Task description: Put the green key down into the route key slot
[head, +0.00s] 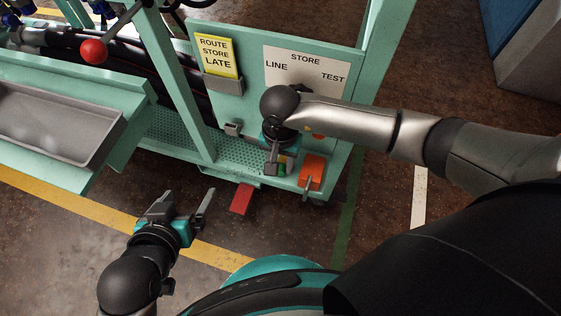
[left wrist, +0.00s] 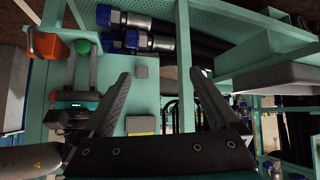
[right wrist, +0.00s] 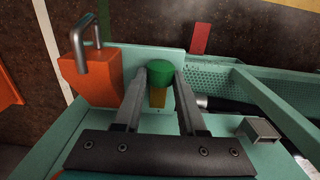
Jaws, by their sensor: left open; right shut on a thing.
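The green key (right wrist: 159,73) has a round green head with a yellow-brown part below it in the right wrist view. My right gripper (right wrist: 160,85) is shut on it, one finger on each side. In the head view the green key (head: 281,169) shows small beside my right gripper (head: 277,166), low in front of the teal panel, near its bottom ledge.
An orange block with a metal handle (head: 312,171) stands close right of the key. A small grey block (head: 233,129) and a red plate (head: 241,198) are to the left. A yellow route card (head: 216,55) and a store sign (head: 306,68) are above. A grey tray (head: 55,125) is far left.

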